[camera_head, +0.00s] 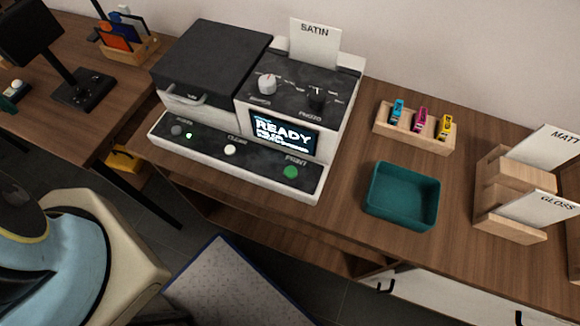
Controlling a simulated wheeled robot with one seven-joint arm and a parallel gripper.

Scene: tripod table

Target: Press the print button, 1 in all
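The print button (291,172) is a round green button at the right end of the dark front panel of the printer (322,187), under the label PRINT. The printer's screen (284,134) reads READY, with smaller lines too small to read surely. A white button (230,150) sits mid-panel and a grey knob or button (176,130) at the left, beside a small lit green light. A sheet marked SATIN (314,45) stands at the back of the printer. Nothing touches the print button. My gripper is not clearly seen.
A teal tray (401,224) stands right of the printer. Behind it a wooden holder (445,146) carries cyan, magenta and yellow cartridges. A wooden paper rack (512,233) with MATT and GLOSS sheets stands far right. A pale blue and cream shape fills the lower left.

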